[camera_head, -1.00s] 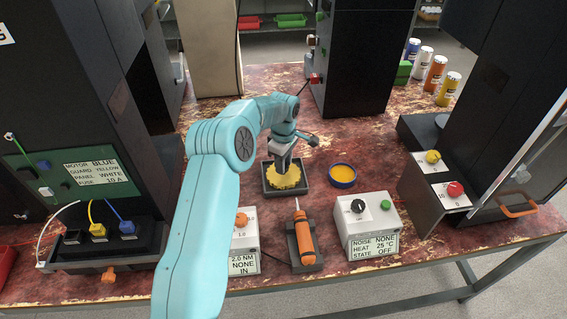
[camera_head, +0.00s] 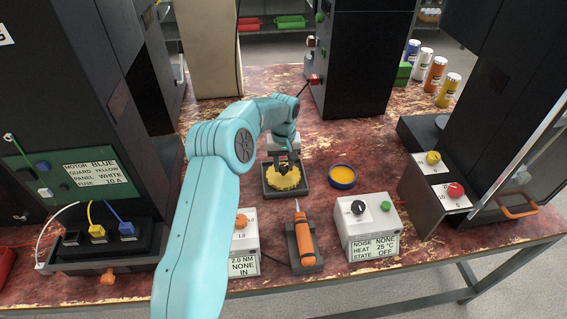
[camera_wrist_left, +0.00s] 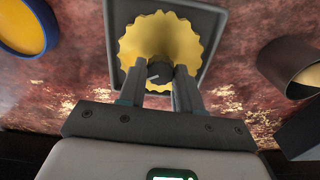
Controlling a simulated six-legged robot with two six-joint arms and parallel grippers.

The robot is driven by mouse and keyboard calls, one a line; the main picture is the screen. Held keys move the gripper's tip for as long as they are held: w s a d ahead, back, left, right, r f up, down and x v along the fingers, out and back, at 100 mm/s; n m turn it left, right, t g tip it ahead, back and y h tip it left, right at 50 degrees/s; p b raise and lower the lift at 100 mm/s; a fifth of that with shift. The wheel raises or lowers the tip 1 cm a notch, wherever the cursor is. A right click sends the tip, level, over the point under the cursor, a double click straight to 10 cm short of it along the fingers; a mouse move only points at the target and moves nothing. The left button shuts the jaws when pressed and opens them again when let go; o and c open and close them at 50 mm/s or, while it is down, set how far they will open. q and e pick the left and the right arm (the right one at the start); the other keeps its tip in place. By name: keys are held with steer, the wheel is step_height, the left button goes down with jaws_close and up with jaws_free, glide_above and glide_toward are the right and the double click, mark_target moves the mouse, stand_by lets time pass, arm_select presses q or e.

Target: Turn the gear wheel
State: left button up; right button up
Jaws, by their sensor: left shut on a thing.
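The yellow gear wheel (camera_head: 285,181) lies flat in a dark square tray (camera_head: 270,192) in the middle of the table. In the left wrist view the gear wheel (camera_wrist_left: 181,38) has a dark round hub (camera_wrist_left: 159,72) at its centre. My left gripper (camera_head: 284,168) is over the gear wheel. In the left wrist view the fingers of my left gripper (camera_wrist_left: 160,80) are shut on the hub, one on each side. Part of the wheel is hidden behind the gripper. My right gripper is not in view.
A blue-rimmed yellow dish (camera_head: 342,176) stands just right of the tray. An orange screwdriver (camera_head: 304,240) rests in a holder in front. A white box with a black knob (camera_head: 358,207) stands right of it. Black cabinets (camera_head: 362,60) stand at the back and both sides.

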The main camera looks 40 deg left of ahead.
arm_select(q)
steer(key=m, duration=0.4)
steer(key=shift+m, duration=0.3)
steer(key=m, duration=0.3)
steer(key=shift+m, duration=0.4)
steer(key=m, duration=0.7)
steer(key=shift+p, duration=0.35)
steer(key=m, duration=0.4)
steer(key=shift+r+m, duration=0.1)
steer(key=shift+m, duration=0.2)
steer(key=m, duration=0.4)
steer(key=shift+m, duration=0.4)
steer(key=o, duration=1)
steer(key=shift+o, duration=0.2)
